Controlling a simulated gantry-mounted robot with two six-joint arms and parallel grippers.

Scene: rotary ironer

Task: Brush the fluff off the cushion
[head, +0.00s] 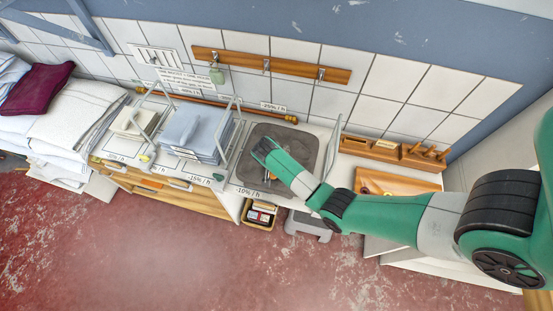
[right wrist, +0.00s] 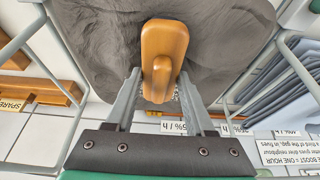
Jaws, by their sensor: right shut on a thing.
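A dark grey, wrinkled cushion (head: 299,137) lies on the counter below the tiled wall. In the right wrist view the cushion (right wrist: 90,35) fills the upper part of the picture. My right gripper (head: 261,151) is over the cushion's left part. In the right wrist view the gripper (right wrist: 160,84) is shut on the handle of an orange wooden brush (right wrist: 164,35), which lies against or just above the grey surface; I cannot tell which. Pale bristles barely show below it. I cannot make out any fluff. My left gripper is not in view.
Wire-framed stacks of blue-grey cloth (head: 197,132) and cream cloth (head: 136,120) stand left of the cushion. White linens (head: 72,122) and a maroon cloth (head: 38,88) lie farther left. A wooden peg rack (head: 395,150) is at right. A small bin (head: 259,214) sits below the counter.

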